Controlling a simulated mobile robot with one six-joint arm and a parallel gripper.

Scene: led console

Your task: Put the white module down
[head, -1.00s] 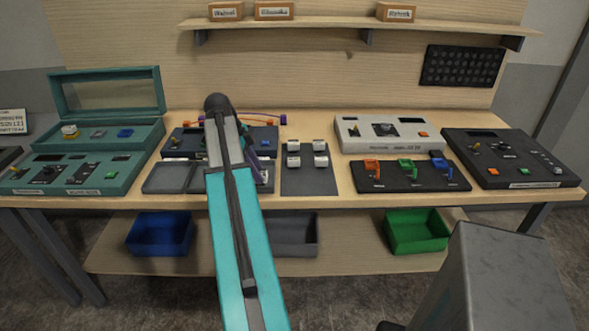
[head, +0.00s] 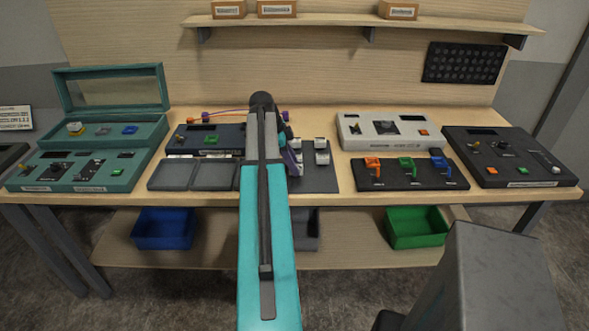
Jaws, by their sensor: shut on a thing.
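Small white modules stand on a dark grey mat (head: 322,182) at the middle of the bench. Two of them, the back right module (head: 320,144) and the front right module (head: 322,158), show clearly. White also shows at the mat's left side, close to my gripper (head: 294,160). My gripper is over the left part of the mat, its purple fingers pointing down and partly hidden behind my arm. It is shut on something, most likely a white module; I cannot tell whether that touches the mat.
Left of the mat are a dark blue console (head: 200,142) and two grey trays (head: 174,175). To the right are a black panel with coloured switches (head: 408,176), a white console (head: 350,143) and a black console (head: 470,158). A shelf (head: 330,20) runs above the bench.

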